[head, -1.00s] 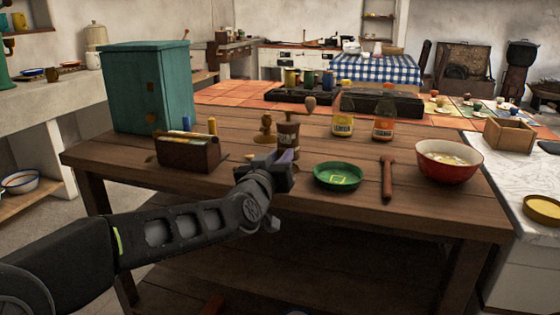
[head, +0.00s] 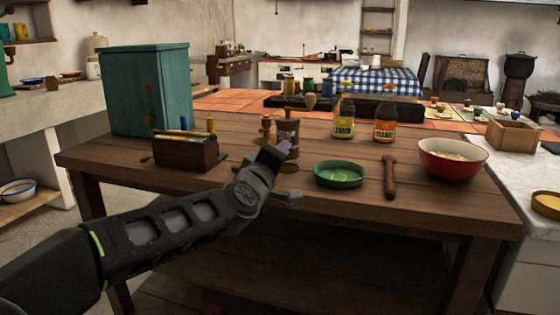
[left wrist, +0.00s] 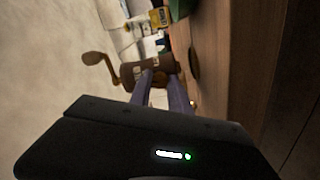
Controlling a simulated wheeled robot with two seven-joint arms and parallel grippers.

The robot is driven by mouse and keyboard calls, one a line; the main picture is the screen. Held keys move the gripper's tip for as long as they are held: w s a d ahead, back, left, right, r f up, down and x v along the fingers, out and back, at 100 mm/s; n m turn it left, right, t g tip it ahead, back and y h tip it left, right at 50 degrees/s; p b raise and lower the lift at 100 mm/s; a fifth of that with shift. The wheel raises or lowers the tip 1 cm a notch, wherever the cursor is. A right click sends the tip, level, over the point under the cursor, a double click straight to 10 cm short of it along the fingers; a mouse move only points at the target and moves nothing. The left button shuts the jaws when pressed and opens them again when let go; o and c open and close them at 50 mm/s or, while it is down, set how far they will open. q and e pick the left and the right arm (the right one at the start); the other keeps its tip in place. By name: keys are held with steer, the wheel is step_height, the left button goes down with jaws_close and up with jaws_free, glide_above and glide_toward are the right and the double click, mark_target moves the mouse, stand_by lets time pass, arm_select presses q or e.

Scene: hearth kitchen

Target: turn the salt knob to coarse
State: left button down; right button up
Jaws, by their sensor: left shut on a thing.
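A dark brown mill (head: 287,127) with a crank handle stands upright on the wooden table. In the left wrist view the mill (left wrist: 132,77) lies sideways across the picture, its crank (left wrist: 101,62) pointing left. My left gripper (head: 283,148) is at the near side of the mill, low on its body. In the left wrist view its two purple fingers (left wrist: 166,82) reach the mill and are shut on a small brown part between them, apparently the salt knob (left wrist: 160,76). The fingers mostly hide that part, and I cannot read any setting mark. My right gripper is not in view.
A wooden caddy (head: 186,153) and a teal cabinet (head: 147,90) stand to the left. A green dish (head: 339,174), a wooden mallet (head: 389,178) and a red bowl (head: 455,163) are to the right. Two jars, one yellow (head: 343,122) and one orange (head: 384,125), stand behind.

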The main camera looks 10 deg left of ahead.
arm_select(q)
steer(key=shift+n+b, duration=0.6)
steer(key=shift+n, duration=1)
steer(key=c, duration=1.2)
jaws_free()
steer(key=shift+s, duration=0.1)
steer(key=s+p, duration=0.1)
steer(key=s, duration=0.6)
steer(key=shift+s+a, duration=0.25)
steer(key=shift+s, duration=0.05)
